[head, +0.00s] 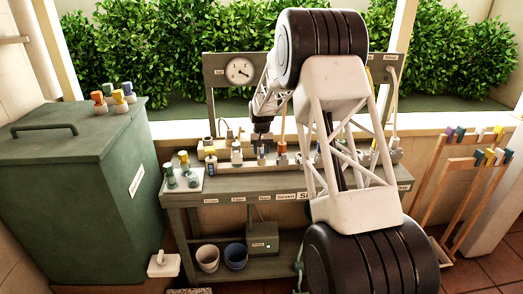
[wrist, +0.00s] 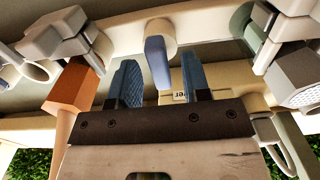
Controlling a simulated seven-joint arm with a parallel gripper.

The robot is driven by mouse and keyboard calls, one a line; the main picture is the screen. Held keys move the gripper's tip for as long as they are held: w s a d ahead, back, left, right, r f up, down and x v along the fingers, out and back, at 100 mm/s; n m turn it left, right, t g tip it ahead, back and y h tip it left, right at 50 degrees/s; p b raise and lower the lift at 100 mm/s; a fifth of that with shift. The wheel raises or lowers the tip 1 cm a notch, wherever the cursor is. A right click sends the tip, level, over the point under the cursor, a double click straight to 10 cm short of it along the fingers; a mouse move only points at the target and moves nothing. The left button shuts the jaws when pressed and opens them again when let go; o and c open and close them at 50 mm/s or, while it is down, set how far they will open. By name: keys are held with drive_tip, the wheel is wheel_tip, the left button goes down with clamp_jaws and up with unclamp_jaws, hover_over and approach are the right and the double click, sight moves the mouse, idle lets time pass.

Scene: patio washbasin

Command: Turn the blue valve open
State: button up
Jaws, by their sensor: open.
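The blue valve (wrist: 157,62) has a flat blue lever on a round cream hub and shows near the middle of the wrist view. My gripper (wrist: 162,84) is open, with one blue ribbed fingertip on each side of the lever's end in that view. Gaps show between the lever and both fingers, and I see no contact. How deep the lever sits between the fingers is hard to tell. In the head view my gripper (head: 262,133) points down over the row of fittings on the bench, and the valve is small and partly hidden there.
An orange-handled fitting (wrist: 75,85) stands close to one finger, and a grey hexagonal handle (wrist: 297,90) is on the other side. The grey-green bench (head: 240,187) carries several more fittings. A green bin (head: 85,180) stands left and a wooden rack (head: 435,185) right.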

drive_tip(key=shift+f, duration=0.1)
clamp_jaws()
drive_tip(key=shift+n, duration=0.5)
drive_tip(key=n, duration=0.7)
drive_tip(key=shift+n, duration=0.4)
drive_tip(key=n, duration=0.4)
drive_tip(key=shift+n, duration=0.3)
drive_tip(key=n, duration=0.4)
drive_tip(key=shift+n, duration=0.4)
